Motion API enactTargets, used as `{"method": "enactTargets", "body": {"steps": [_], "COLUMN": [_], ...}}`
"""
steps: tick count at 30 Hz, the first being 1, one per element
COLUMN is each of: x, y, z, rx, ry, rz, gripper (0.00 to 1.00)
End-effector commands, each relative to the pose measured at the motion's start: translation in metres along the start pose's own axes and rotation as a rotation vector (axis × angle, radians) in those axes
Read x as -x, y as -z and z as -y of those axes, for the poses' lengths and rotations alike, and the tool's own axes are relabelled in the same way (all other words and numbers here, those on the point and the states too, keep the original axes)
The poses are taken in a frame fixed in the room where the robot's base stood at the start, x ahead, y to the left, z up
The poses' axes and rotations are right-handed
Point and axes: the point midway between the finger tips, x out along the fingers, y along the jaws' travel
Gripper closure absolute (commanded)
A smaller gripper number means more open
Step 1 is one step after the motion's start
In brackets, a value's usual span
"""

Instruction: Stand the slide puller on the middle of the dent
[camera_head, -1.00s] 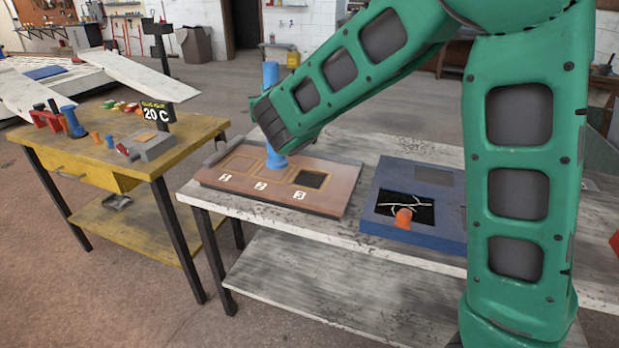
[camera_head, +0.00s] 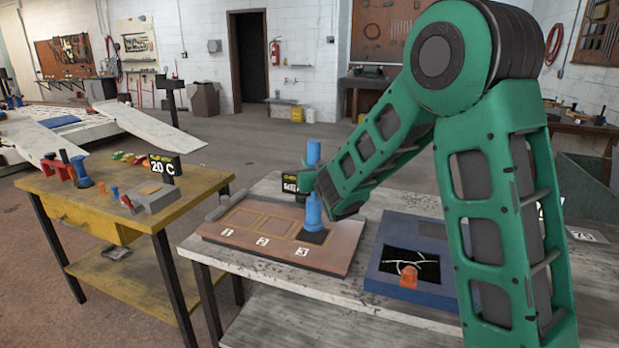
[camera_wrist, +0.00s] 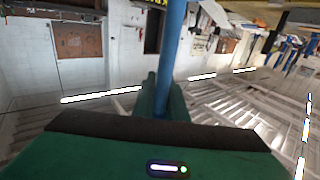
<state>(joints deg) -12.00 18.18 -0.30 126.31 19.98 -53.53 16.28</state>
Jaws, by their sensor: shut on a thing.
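The slide puller (camera_head: 313,215) is a blue upright tool with a slim top and a wider lower body. My gripper (camera_head: 320,186) is shut on it; in the wrist view its blue rod (camera_wrist: 172,50) rises between the fingers (camera_wrist: 160,98). The puller's lower end is at the dark square (camera_head: 313,237) above number 3 on the brown board (camera_head: 225,241). I cannot tell whether it touches the board. No dent is clearly recognisable; the puller covers part of the dark square.
A blue frame (camera_head: 388,284) with a black opening, pale branching lines and an orange piece (camera_head: 408,275) lies right of the board on the grey bench (camera_head: 275,293). A yellow table (camera_head: 75,205) with tools and a 20 C sign (camera_head: 163,168) stands left.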

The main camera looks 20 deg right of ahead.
Motion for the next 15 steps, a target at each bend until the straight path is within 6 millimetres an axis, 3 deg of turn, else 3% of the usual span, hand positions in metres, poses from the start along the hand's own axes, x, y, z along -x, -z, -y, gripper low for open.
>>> {"method": "enactTargets", "body": {"steps": [8,15], "x": [0.0,0.0], "y": [-0.032,-0.035], "z": [0.001,0.001], "rx": [0.002,0.001], "ry": [0.001,0.001], "rz": [0.001,-0.003], "gripper": [1.0,1.0]}}
